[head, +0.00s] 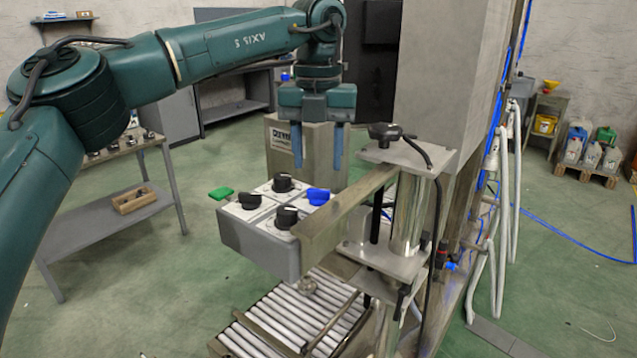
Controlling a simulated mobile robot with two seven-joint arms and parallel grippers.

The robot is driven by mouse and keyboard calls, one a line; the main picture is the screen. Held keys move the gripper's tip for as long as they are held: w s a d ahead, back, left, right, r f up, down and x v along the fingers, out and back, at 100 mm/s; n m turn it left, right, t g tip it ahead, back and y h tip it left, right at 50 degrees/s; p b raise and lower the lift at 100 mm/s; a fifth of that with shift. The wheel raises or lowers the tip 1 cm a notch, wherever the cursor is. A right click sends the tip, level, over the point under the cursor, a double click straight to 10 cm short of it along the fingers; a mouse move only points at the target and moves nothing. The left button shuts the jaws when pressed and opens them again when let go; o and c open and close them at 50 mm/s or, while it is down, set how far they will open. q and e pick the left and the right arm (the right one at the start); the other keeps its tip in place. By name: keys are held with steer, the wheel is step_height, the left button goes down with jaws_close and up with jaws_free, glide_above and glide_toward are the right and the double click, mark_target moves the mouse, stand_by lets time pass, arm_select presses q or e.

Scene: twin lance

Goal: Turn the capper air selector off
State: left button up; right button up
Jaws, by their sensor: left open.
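The capper (408,215) has a grey control box (262,243) on its arm. The box's pale top carries several selector knobs: a blue knob (317,196), a black knob (283,183) at the back, a black knob (250,199) at the left and a black knob (287,217) at the front. A green handle (221,193) sticks out at the left corner. I cannot read which knob is the air selector. My left gripper (317,160) points down, open and empty, above and behind the blue knob, apart from it. My right gripper is not in view.
A metal bar (345,212) crosses the box's right side to the capper post. A roller conveyor (295,318) lies below. A grey labelled cabinet (280,145) stands behind the box. A metal table (95,225) stands at left. Open green floor lies between table and box.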

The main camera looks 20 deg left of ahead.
mark_target(318, 191)
arm_select(q)
step_height(318, 191, down, 6)
steer(key=shift+r, duration=0.15)
steer(key=shift+c, duration=0.4)
steer(key=c, duration=0.6)
